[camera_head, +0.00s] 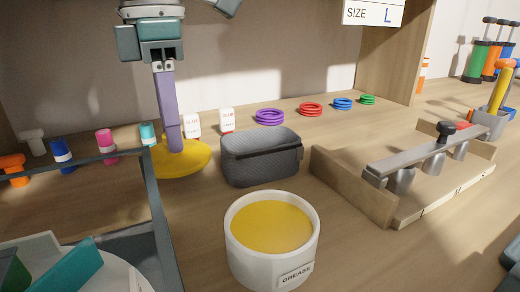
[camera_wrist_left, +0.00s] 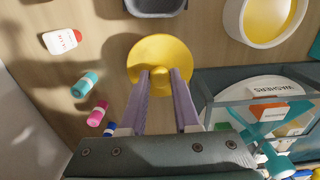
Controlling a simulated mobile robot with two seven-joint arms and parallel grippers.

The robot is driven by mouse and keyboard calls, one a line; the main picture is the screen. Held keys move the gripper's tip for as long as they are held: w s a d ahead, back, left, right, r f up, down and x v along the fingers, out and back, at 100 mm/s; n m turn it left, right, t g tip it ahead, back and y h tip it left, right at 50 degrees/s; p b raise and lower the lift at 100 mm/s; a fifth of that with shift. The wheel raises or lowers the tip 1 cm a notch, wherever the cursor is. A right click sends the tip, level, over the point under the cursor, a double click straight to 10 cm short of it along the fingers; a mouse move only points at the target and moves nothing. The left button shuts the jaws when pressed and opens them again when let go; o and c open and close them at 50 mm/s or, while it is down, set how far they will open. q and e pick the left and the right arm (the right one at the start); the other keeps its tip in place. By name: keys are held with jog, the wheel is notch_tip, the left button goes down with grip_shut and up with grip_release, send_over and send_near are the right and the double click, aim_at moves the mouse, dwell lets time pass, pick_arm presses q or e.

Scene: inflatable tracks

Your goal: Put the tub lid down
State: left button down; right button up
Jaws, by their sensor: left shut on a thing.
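The tub lid (camera_head: 196,160) is a round yellow disc with a knob, low at the table surface left of the grey bag; I cannot tell if it touches the wood. My left gripper (camera_head: 174,147) points down over it with purple fingers, shut on the lid's knob. In the left wrist view the lid (camera_wrist_left: 147,55) lies flat beyond the fingertips (camera_wrist_left: 162,74), with the knob between them. The white grease tub (camera_head: 262,265) stands uncovered at the front, full of yellow grease; its rim (camera_wrist_left: 232,18) shows in the wrist view. My right gripper is not in view.
The grey bag (camera_head: 260,160) stands right of the lid. A glass-sided case (camera_head: 155,205) is at front left. Small coloured bottles (camera_head: 106,146) and two red-and-white ones line the back left. A wooden tool rack (camera_head: 350,190) stands right. Bare wood lies between lid and tub.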

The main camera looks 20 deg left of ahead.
aim_at(176, 158)
pick_arm(q)
jog(key=shift+f+b, duration=0.3)
jog(key=shift+f, duration=2.3)
jog(key=shift+f, duration=0.1)
jog(key=c, duration=0.6)
grip_release()
jog(key=shift+c, duration=0.2)
jog(key=shift+r, duration=0.3)
notch_tip(176, 158, up, 12)
jog(key=shift+f+p, duration=0.15)
jog(key=shift+p, duration=0.6)
